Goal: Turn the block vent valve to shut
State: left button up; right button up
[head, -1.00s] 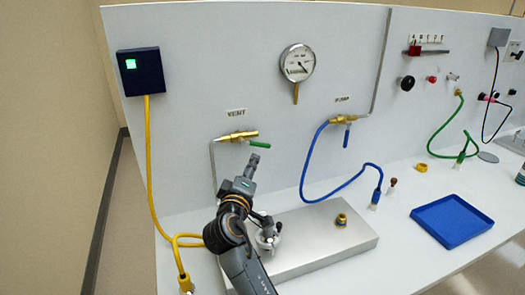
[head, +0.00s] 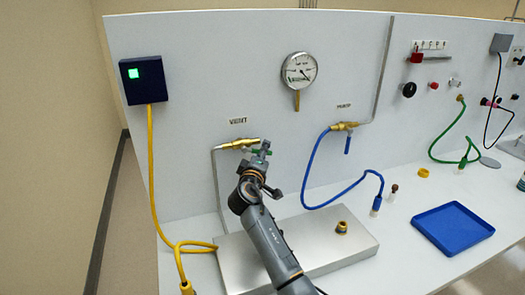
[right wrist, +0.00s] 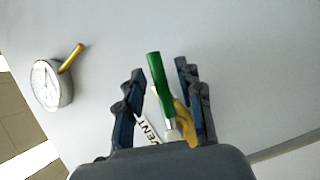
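The vent valve (head: 238,144) is a brass fitting on the upright panel under the VENT label, at the end of a grey pipe. Its green handle (right wrist: 158,82) sticks out from the brass body in the right wrist view. My right gripper (head: 264,147) is at the handle and partly covers it in the head view. In the right wrist view the right gripper (right wrist: 161,75) is open, with one finger on each side of the handle and a visible gap on both sides. My left gripper is not in view.
The pump valve (head: 344,126), with a blue handle hanging down and a blue hose, is to the right. A gauge (head: 299,69) is above. A steel block (head: 320,255) lies below my right arm. A blue tray (head: 452,228) is at the right.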

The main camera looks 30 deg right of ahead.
jog(key=shift+w+d, duration=0.15)
jog(key=shift+c, duration=0.3)
grip_shut()
